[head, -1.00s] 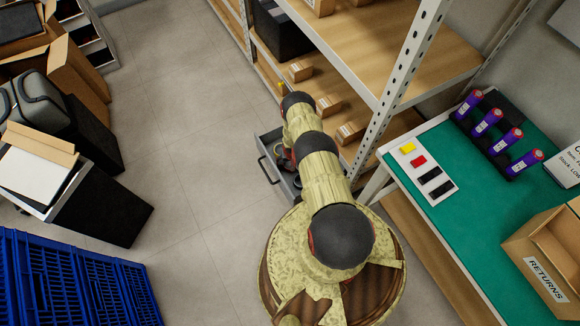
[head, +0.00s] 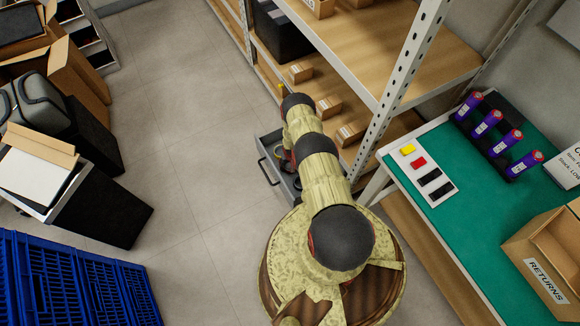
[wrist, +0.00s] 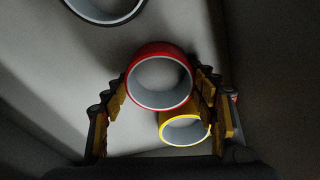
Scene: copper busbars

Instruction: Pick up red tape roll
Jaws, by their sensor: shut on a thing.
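The red tape roll (wrist: 158,50) is in the middle of the wrist view, its open ring facing the camera. My gripper (wrist: 161,90) has one finger on each side of it and is shut on it. A yellow tape roll (wrist: 180,144) shows just below it, close to the right finger and partly overlapped by the red roll. A black tape roll (wrist: 105,22) lies at the upper left, cut off by the frame edge. In the head view my arm covers the gripper and most of the open grey drawer (head: 268,171).
The drawer is beside a shelf rack (head: 362,145) with small cardboard boxes (head: 301,72). A green-topped bench (head: 440,235) stands at the right, with a returns box (head: 545,260). Blue crates (head: 70,280) and a black bin (head: 100,205) are at the left. Floor left of the drawer is clear.

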